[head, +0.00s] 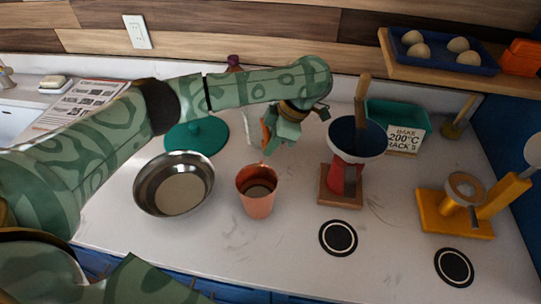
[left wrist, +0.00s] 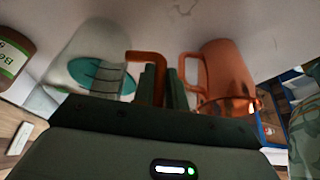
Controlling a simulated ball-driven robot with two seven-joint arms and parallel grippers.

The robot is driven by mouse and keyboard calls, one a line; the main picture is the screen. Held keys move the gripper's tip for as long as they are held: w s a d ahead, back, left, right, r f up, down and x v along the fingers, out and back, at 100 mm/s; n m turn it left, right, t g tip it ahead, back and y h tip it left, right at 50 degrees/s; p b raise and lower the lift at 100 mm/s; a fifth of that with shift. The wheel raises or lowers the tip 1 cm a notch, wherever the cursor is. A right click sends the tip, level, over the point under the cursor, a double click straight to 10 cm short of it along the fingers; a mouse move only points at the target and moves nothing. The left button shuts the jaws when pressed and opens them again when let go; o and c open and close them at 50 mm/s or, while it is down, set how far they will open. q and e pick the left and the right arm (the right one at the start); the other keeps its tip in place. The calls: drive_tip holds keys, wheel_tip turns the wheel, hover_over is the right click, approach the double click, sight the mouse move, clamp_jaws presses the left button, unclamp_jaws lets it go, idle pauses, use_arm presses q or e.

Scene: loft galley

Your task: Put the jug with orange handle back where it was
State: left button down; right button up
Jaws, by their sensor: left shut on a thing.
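The jug with the orange handle is mostly hidden behind my left gripper in the head view; a strip of its pale body (head: 250,134) and its orange handle (head: 266,131) show. I cannot tell whether the jug touches the counter. My right gripper is not in view.
A copper cup (head: 257,204) stands just in front; a steel bowl (head: 146,196) and teal lid (head: 197,136) lie left. A red stand with a blue bowl (head: 356,137), a teal bin (head: 412,116) and a yellow press (head: 455,222) stand right. The front counter has clear patches.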

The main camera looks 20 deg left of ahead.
use_arm(q)
wheel_tip(320, 180, down, 4)
drive_tip(key=shift+r+b, duration=0.1)
drive_tip(key=shift+b, duration=0.85)
drive_tip(key=shift+r, duration=0.1)
drive_tip(key=c, duration=1.7)
unclamp_jaws()
drive_tip(key=p+v, duration=0.3)
drive_tip(key=v, duration=0.4)
drive_tip(key=shift+r, duration=0.25)
